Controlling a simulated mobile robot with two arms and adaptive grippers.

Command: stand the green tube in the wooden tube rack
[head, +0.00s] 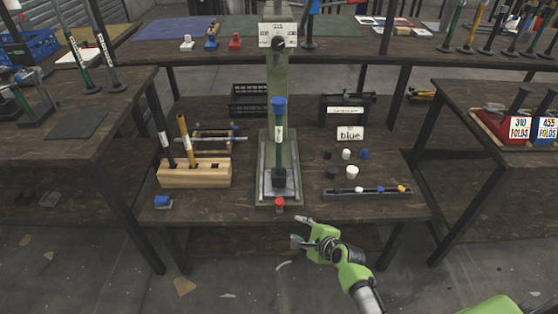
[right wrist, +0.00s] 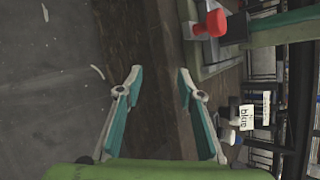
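A green upright tube (head: 279,155) with a white label stands at the middle of the press (head: 265,190), below a blue cap (head: 279,106). I cannot tell whether it is loose or part of the press. The wooden tube rack (head: 208,178) stands left of the press, holding a dark tube (head: 167,150) and an orange-yellow tube (head: 185,140). My right gripper (head: 301,232) is open and empty, in front of the table edge, just right of the press's red knob (head: 279,204). Its spread fingers show in the right wrist view (right wrist: 160,72). My left gripper is not in view.
Small black, white and blue caps (head: 351,172) and a narrow tray (head: 366,192) lie right of the press, by a "blue" sign (head: 350,133). A black crate (head: 249,100) stands behind. Side tables flank both sides.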

